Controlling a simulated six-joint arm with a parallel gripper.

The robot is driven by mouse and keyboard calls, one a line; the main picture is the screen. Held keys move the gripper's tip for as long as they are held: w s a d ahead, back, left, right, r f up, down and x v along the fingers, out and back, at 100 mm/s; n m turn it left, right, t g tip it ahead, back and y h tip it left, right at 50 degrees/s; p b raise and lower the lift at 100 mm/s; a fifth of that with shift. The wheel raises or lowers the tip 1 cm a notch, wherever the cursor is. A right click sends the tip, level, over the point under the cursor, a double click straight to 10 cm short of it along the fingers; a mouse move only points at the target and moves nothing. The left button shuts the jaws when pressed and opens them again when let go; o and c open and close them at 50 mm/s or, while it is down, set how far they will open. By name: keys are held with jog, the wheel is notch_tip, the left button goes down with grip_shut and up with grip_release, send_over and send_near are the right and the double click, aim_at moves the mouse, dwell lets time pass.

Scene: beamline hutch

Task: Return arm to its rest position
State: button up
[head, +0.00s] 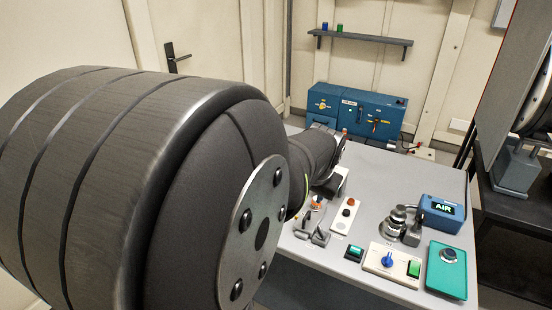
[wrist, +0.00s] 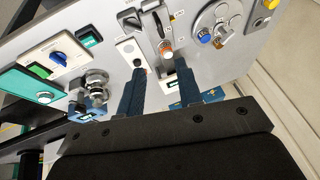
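My arm (head: 150,190) fills the left of the head view and reaches out over the grey table (head: 410,170). My gripper (wrist: 160,68) shows in the wrist view with its two blue fingers apart and nothing visible between them. In the head view the gripper is mostly hidden behind my arm.
The table carries a white two-button plate (head: 346,215), a blue-knob panel (head: 388,262), a teal box (head: 447,272), a metal valve (head: 396,221) and a blue AIR display (head: 441,213). Blue cabinets (head: 375,112) stand behind; a shelf (head: 360,39) is on the wall.

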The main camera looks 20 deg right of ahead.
aim_at(306, 217)
jog(key=shift+f, duration=0.1)
jog(key=x, duration=1.7)
jog(key=shift+w+f, duration=0.1)
jog(key=shift+w, duration=0.05)
jog(key=v, duration=1.7)
jog(key=x, duration=1.7)
jog(key=w+d, duration=0.6)
jog(key=shift+w+d, duration=0.35)
jog(key=v, duration=1.5)
jog(key=shift+s+r, duration=0.2)
jog(key=shift+r, duration=0.05)
